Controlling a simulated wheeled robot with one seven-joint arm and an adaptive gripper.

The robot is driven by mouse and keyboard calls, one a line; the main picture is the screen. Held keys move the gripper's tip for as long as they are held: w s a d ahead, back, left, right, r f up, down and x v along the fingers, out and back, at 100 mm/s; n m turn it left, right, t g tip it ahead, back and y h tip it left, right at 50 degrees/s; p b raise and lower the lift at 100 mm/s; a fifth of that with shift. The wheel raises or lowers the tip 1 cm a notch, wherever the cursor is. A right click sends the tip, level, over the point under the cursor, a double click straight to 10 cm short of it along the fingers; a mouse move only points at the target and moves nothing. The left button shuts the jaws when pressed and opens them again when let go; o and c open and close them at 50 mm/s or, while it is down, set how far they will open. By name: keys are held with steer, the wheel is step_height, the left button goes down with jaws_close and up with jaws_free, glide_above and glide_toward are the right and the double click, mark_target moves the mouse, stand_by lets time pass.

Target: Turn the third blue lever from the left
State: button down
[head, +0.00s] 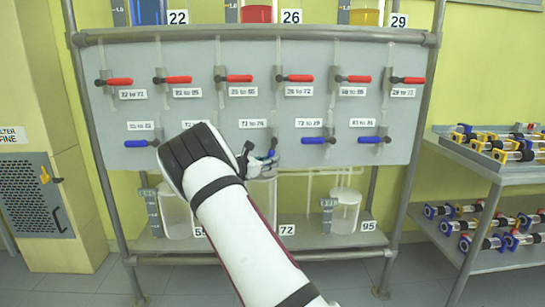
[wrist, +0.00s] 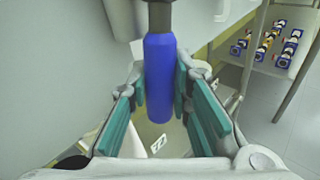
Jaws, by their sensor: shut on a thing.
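A row of blue levers runs along the lower part of the grey panel (head: 170,105). The leftmost blue lever (head: 135,143) lies horizontal, and the place under the second label is hidden by my arm. My gripper (head: 268,157) is at the third lever position, below its label (head: 252,123). In the wrist view the blue lever (wrist: 160,75) stands between the teal finger pads, and my gripper (wrist: 160,98) is shut on it. In the head view my gripper mostly covers this lever. To the right, two more blue levers (head: 318,140) (head: 375,139) lie horizontal.
Red levers (head: 239,78) line the panel's upper row. Glass vessels with blue, red and yellow liquid stand above; clear vessels (head: 345,212) stand on the shelf below. A metal cart (head: 475,165) with valve parts is at the right, a cabinet (head: 35,195) at the left.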

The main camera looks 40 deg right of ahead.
steer(key=w+a+r+m+t+y+p, duration=0.1)
steer(key=r+m+y+p, duration=0.1)
steer(key=p, duration=0.3)
steer(key=w+a+r+m+t+y+p, duration=0.1)
steer(key=a+r+m+y+p, duration=0.1)
steer(key=y+p, duration=0.3)
steer(key=w+a+r+m+t+y+p, duration=0.1)
steer(key=r+m+t+y+p, duration=0.1)
steer(key=p, duration=0.3)
steer(key=shift+a+r+m+y, duration=0.25)
steer(key=shift+r+m+y, duration=0.4)
steer(key=shift+y, duration=0.25)
steer(key=shift+p, duration=0.3)
steer(key=c, duration=1.4)
jaws_free()
steer(key=v, duration=1.1)
steer(key=shift+s+a+r, duration=0.15)
steer(key=shift+s+r, duration=0.1)
steer(key=shift+s, duration=0.05)
